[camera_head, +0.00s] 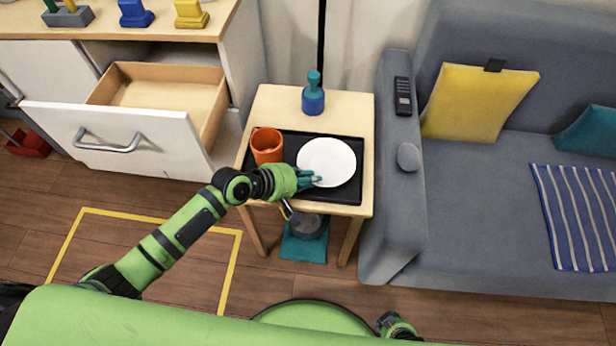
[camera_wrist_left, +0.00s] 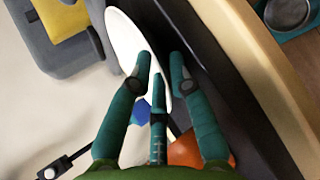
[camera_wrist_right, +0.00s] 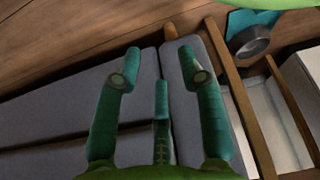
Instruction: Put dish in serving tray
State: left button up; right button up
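The dish is a round white plate (camera_head: 327,158), lying over the right half of the black serving tray (camera_head: 357,192). It looks about level; I cannot tell whether it rests fully on the tray. My left gripper (camera_head: 308,179) is at the plate's near left edge. In the left wrist view the plate (camera_wrist_left: 122,40) passes behind and between the partly closed fingertips of my left gripper (camera_wrist_left: 160,68). Whether they grip its rim is unclear. The tray (camera_wrist_left: 202,45) also shows there. My right gripper (camera_wrist_right: 162,75) is open and empty, away from the table.
An orange mug (camera_head: 267,146) stands on the tray left of the plate. A blue-teal bottle (camera_head: 313,95) stands on the small wooden table (camera_head: 275,105) behind the tray. An open drawer (camera_head: 160,100) is left, a grey sofa (camera_head: 460,200) right. A teal-based object (camera_head: 305,245) is below.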

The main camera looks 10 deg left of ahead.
pick_arm(q)
jog(key=shift+a+r, duration=0.1)
jog(key=shift+r, duration=0.15)
jog(key=p+v, duration=0.1)
jog(key=v, duration=0.5)
jog(key=shift+s+a+r+p, duration=0.15)
jog(key=shift+s+r+p, duration=0.05)
jog(key=shift+p, duration=0.2)
jog(key=shift+p+v, duration=0.3)
jog(key=shift+v, duration=2.3)
pick_arm(e)
jog(key=s+g, duration=0.1)
jog(key=s, duration=0.6)
jog(key=shift+r+g, duration=0.3)
jog(key=shift+g, duration=0.1)
